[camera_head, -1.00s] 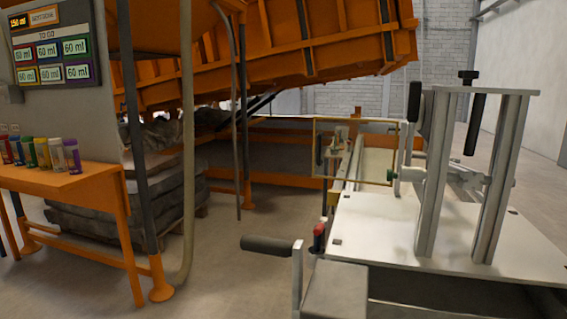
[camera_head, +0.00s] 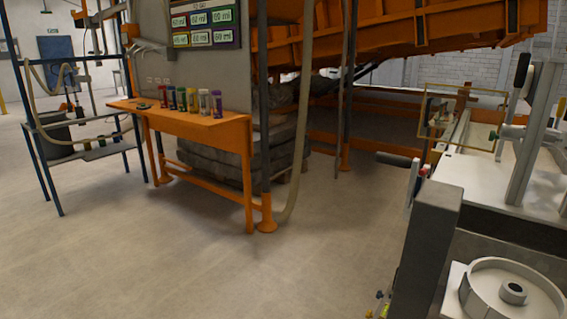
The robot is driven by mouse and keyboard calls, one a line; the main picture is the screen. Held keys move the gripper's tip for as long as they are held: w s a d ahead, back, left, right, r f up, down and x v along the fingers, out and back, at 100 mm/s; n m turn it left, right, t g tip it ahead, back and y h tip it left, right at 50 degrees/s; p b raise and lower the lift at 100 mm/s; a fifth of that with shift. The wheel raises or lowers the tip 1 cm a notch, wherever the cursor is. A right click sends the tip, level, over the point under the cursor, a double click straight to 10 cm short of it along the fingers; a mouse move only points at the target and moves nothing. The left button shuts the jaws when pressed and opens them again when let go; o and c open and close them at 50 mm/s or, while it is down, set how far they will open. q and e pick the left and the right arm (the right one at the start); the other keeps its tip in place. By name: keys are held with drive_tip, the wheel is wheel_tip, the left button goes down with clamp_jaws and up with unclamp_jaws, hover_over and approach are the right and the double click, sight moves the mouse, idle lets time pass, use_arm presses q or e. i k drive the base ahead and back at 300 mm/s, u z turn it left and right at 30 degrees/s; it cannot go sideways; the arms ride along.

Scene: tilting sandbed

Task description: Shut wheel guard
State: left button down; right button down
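A clear panel with a thin yellow frame (camera_head: 467,88) stands upright over the narrow bench at the right; it looks like a guard. I cannot tell for sure that it is the wheel guard, or whether it is open or shut. A round pale wheel-like part (camera_head: 514,291) with a dark hub lies at the bottom right, partly cut off by the picture edge. No cover shows over its face. Neither of my grippers is in view.
A grey upright box (camera_head: 430,235) and a dark crank handle (camera_head: 398,159) stand before the bench. An orange table (camera_head: 190,121) carries several coloured tubes. A blue-legged stand (camera_head: 85,150) is at the left. The floor (camera_head: 190,260) in front is clear.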

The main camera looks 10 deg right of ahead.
sight(426, 124)
drive_tip(key=u, duration=0.1)
drive_tip(key=i, duration=2.8)
drive_tip(key=z, duration=1.25)
drive_tip(key=i, duration=1.1)
drive_tip(key=z, duration=1.3)
